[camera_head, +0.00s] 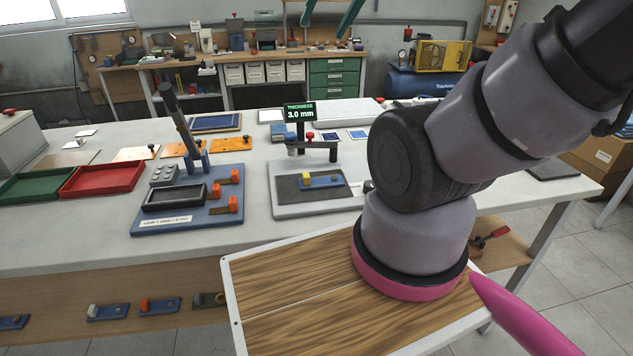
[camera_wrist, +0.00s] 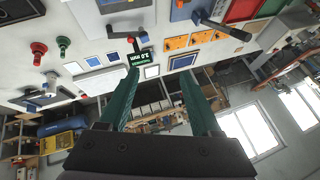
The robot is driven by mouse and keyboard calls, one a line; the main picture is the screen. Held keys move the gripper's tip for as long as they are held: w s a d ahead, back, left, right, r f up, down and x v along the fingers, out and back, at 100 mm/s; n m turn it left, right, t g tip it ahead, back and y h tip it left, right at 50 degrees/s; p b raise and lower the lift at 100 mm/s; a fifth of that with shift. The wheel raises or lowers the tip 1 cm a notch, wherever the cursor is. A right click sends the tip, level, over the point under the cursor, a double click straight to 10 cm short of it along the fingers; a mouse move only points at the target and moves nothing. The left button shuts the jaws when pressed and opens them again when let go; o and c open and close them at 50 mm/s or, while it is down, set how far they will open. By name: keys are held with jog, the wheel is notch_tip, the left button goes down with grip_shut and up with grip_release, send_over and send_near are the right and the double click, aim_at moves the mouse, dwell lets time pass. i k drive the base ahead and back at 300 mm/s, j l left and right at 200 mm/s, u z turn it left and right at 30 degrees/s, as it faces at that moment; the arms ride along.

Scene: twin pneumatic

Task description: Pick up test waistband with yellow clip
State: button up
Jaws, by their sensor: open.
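A small blue strip with a yellow clip (camera_head: 322,181) lies on the dark pad of the thickness gauge (camera_head: 292,208) in the head view. It looks like the test waistband with yellow clip. I cannot make it out in the wrist view. My gripper's green fingers (camera_head: 322,31) hang at the top edge of the head view, high and well apart from the strip. In the wrist view my gripper (camera_wrist: 158,80) is open, with nothing between its fingers.
A blue fixture (camera_head: 222,216) with orange clips stands left of the gauge. Red (camera_head: 103,179) and green (camera_head: 36,186) trays are farther left. Strips with clips (camera_head: 158,305) lie on the lower shelf. My arm covers the table's right part.

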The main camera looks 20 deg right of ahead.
aim_at(307, 183)
jog(key=j+z, duration=0.1)
jog(key=z, duration=1.25)
jog(key=k+j+z, duration=0.15)
jog(key=j, duration=0.2)
jog(key=k+j+z, duration=0.1)
jog(key=j, duration=0.2)
